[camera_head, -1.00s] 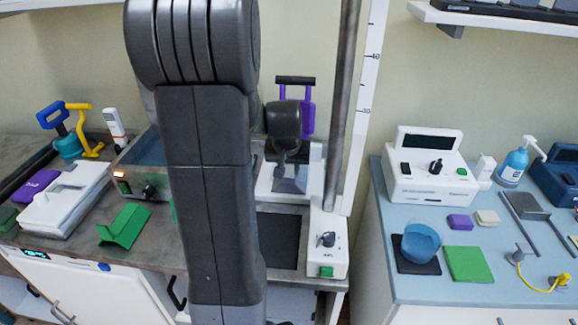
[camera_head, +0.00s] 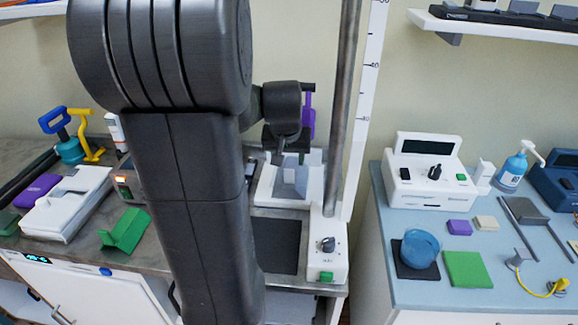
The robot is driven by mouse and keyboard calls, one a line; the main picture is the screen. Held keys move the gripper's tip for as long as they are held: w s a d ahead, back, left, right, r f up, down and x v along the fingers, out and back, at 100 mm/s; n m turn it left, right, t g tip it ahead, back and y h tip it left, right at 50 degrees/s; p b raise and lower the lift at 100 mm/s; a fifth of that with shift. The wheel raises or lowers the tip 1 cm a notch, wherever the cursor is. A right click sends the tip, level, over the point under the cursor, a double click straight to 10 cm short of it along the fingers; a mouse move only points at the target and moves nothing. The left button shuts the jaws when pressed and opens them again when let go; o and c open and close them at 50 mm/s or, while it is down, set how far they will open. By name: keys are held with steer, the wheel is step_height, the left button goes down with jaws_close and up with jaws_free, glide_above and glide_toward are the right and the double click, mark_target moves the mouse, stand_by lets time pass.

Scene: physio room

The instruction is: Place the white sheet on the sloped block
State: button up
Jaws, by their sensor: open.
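My gripper (camera_head: 286,151) is at the back of the left counter, pointing down, open, just above a white device (camera_head: 264,192). A pale grey, tilted piece (camera_head: 291,181) shows on that device below the gripper. I cannot tell whether it is the white sheet, or whether the fingers touch it. A green block with sloped faces (camera_head: 125,231) lies near the front of the left counter, with nothing on it. It may be the sloped block. My arm hides much of the middle of the counter.
A dark mat (camera_head: 275,245) and a white control box (camera_head: 327,251) lie in front of the white device. A metal post (camera_head: 344,110) stands close right of my gripper. A white case (camera_head: 66,203) sits left. The right counter (camera_head: 430,291) holds several items.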

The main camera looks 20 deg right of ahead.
steer(key=v, duration=0.5)
steer(key=shift+r, duration=0.35)
stand_by(0.8)
